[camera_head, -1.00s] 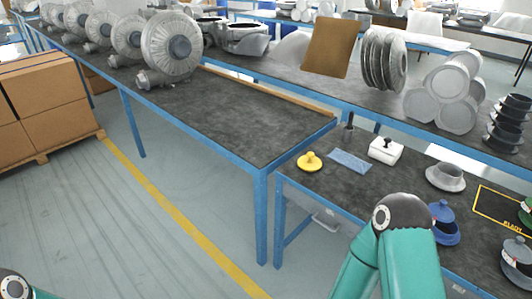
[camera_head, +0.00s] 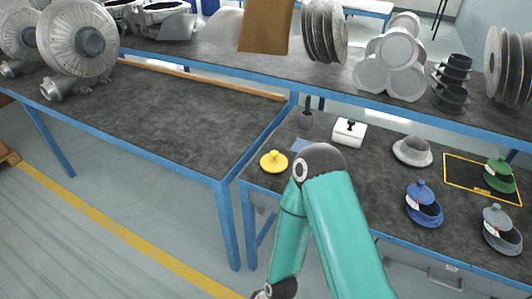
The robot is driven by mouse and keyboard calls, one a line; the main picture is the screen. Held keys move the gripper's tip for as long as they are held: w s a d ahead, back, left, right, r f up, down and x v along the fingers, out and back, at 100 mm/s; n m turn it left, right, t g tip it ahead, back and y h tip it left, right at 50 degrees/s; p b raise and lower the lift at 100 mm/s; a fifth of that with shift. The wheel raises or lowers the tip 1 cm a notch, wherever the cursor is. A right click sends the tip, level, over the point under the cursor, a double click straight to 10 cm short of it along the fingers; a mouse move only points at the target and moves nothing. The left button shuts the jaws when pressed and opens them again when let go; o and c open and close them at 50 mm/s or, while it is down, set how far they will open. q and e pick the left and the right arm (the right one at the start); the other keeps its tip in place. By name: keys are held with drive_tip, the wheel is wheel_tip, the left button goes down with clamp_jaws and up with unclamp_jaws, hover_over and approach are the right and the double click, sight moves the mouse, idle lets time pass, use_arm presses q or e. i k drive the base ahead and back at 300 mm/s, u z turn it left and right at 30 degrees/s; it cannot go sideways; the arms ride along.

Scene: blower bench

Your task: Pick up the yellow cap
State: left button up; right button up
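The yellow cap (camera_head: 273,161) is a small round disc with a knob on top. It sits near the left front corner of the right-hand workbench (camera_head: 330,185), in the head view. My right arm, in teal, rises from the bottom and bends at a dark elbow just right of the cap. Its lower link runs down in front of the bench edge. My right gripper is not clearly visible; only a dark joint shows at the bottom. My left gripper is out of view. Nothing touches the cap.
A white box (camera_head: 349,133) and a dark upright tool (camera_head: 307,113) stand behind the cap. A grey cap (camera_head: 412,151), blue cap (camera_head: 423,204), green cap (camera_head: 498,175) and another grey cap (camera_head: 501,230) lie to the right.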

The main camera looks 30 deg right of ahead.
sight(273, 162)
drive_tip(key=z, duration=0.25)
drive_tip(key=i, duration=0.6)
drive_tip(key=z, duration=0.7)
